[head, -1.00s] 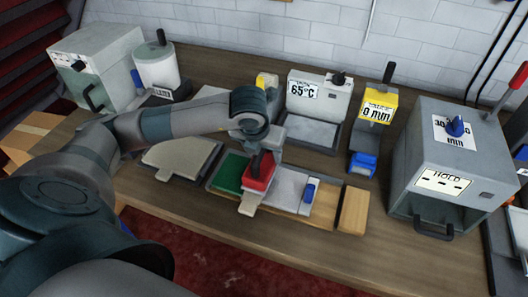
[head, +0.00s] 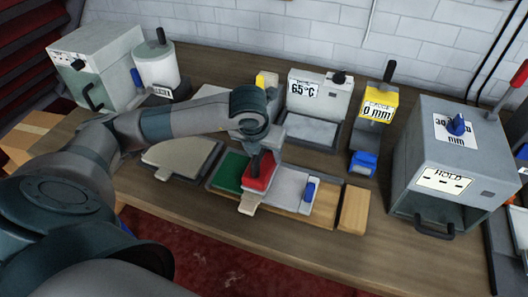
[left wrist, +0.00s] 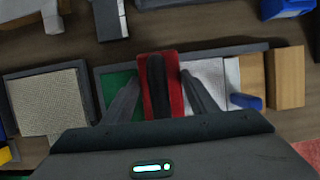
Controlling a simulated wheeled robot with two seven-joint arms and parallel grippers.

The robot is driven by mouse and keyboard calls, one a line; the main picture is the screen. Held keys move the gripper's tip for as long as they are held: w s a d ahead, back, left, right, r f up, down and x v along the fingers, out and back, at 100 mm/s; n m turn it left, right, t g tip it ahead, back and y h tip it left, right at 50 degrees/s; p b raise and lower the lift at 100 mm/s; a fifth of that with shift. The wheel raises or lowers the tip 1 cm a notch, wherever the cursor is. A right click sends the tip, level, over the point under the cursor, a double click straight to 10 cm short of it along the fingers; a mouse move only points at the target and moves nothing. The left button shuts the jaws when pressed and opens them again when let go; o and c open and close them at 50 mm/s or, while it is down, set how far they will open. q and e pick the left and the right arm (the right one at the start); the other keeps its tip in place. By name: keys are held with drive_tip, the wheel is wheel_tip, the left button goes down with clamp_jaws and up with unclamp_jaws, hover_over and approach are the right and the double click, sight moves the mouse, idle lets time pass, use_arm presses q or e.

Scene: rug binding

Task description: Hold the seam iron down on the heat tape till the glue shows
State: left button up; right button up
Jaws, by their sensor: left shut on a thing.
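The seam iron (head: 257,178) is a red block with a black handle. It sits across the join between a green piece (head: 231,168) and a pale grey piece (head: 286,186) in a dark-edged tray. A pale strip (head: 249,208), perhaps the heat tape, sticks out from under its front end. My left gripper (head: 260,153) is shut on the iron's handle from above. In the left wrist view its fingers (left wrist: 160,95) stand on both sides of the black handle, over the red body (left wrist: 174,72). No glue shows; the iron hides the join beneath it. My right gripper is out of view.
A blue-handled tool (head: 309,190) lies on the grey piece, with a wooden block (head: 353,210) to the right. Behind stand a 65°C heater (head: 318,97) and a yellow-labelled 0 min stand (head: 377,108). A grey box marked HOLD (head: 450,165) stands at right.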

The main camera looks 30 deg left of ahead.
use_arm(q)
drive_tip(key=shift+f+b, duration=0.25)
drive_tip(key=shift+b, duration=0.05)
idle(3.0)
drive_tip(key=shift+r, duration=0.15)
idle(1.5)
drive_tip(key=shift+r+p, duration=1.55)
drive_tip(key=shift+r, duration=1.9)
drive_tip(key=shift+w, duration=0.1)
